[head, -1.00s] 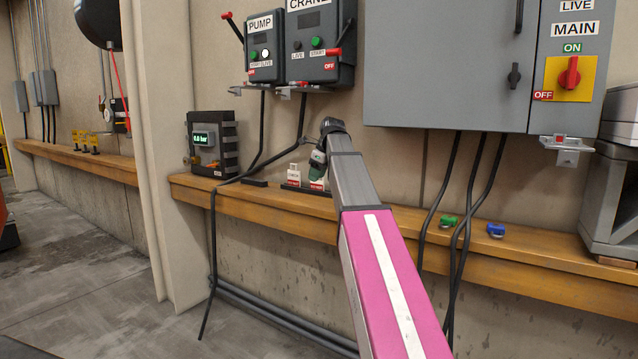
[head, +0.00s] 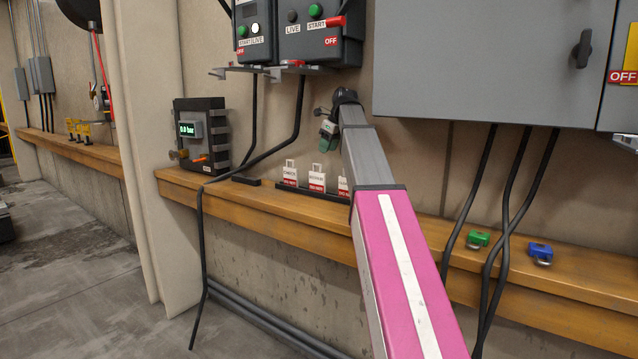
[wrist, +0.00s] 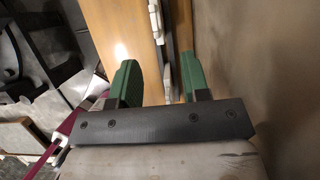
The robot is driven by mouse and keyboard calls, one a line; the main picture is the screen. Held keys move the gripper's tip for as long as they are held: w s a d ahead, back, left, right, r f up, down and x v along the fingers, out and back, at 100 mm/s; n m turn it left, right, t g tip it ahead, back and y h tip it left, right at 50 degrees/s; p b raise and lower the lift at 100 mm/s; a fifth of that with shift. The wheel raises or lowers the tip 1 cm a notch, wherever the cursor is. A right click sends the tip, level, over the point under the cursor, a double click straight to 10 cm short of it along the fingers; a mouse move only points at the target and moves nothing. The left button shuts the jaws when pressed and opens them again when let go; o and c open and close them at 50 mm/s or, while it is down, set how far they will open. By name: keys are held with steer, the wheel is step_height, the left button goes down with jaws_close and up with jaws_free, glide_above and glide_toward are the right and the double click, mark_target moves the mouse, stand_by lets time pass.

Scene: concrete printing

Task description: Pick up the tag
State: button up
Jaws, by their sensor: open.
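Three white tags with red lower bands stand upright in a dark rack on the wooden ledge: a left tag (head: 289,173), a middle tag (head: 317,177) and a right tag (head: 343,187) partly hidden by my arm. My gripper (head: 327,135), with green fingers, is in front of the wall, appearing above the middle and right tags in the head view. In the wrist view my gripper (wrist: 160,80) is open, with nothing held between its fingers. White tag edges (wrist: 166,70) show in a line beyond and between the fingers, seen at a steep angle.
The wooden ledge (head: 245,215) runs along the wall. A gauge box (head: 200,135) stands left of the rack. Black cables hang near it. Green (head: 478,239) and blue (head: 540,253) padlocks lie to the right. Control boxes and a grey cabinet (head: 470,60) hang above.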

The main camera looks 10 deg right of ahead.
mark_target(317, 180)
steer(key=x, duration=1)
steer(key=shift+a+f, duration=0.25)
steer(key=shift+f, duration=0.05)
jaws_close()
